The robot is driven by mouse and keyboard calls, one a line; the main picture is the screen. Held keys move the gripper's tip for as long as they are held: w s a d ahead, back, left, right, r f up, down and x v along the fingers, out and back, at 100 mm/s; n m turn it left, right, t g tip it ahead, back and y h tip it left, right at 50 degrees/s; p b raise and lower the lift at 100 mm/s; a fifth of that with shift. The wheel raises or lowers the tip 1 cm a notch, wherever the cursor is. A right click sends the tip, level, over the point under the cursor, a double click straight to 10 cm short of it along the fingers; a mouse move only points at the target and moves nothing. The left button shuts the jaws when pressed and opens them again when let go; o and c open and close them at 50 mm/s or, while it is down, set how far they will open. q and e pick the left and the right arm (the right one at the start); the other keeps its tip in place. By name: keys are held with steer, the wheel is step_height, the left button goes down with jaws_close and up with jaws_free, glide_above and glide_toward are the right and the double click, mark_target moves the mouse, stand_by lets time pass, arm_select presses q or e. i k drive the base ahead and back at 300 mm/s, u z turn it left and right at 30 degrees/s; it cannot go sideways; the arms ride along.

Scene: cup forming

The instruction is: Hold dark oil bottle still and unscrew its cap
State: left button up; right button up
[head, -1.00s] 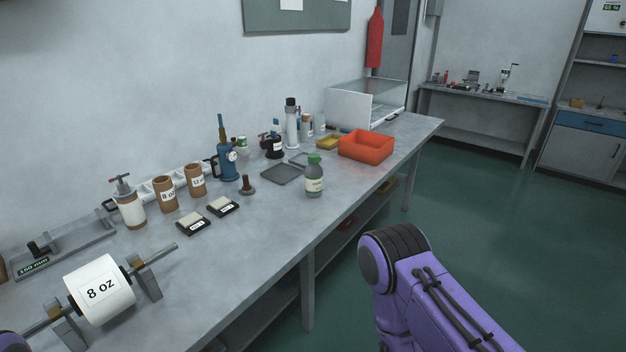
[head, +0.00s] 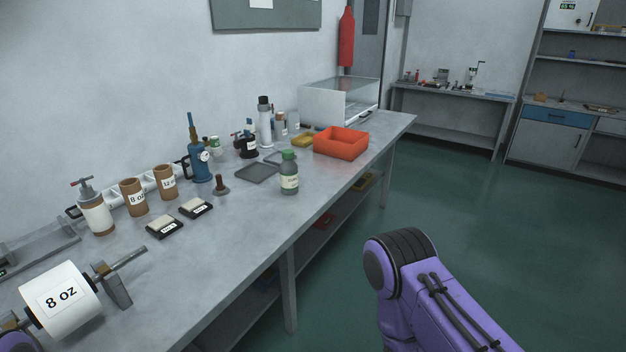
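A dark grey-green bottle (head: 289,183) with a green cap (head: 288,155) and a pale label stands upright on the grey workbench (head: 232,240), close to its front edge. The cap sits on the bottle's neck. The label is too small to read. A black container (head: 248,148) with a white label and something red beside its top stands farther back; I cannot tell which of the two holds dark oil. A purple arm link of mine shows at the lower right, away from the bench. Neither gripper is in view.
An orange-red bin (head: 341,143) stands right of the bottle, and a dark flat tray (head: 256,173) lies left of it. A blue pump-like device (head: 200,163), brown cups (head: 134,197) and an 8 oz roll (head: 60,298) stand farther left. The floor before the bench is clear.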

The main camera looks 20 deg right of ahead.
mark_target(288, 170)
steer(key=z, duration=2)
steer(key=i, duration=2.9)
steer(key=u, duration=1.95)
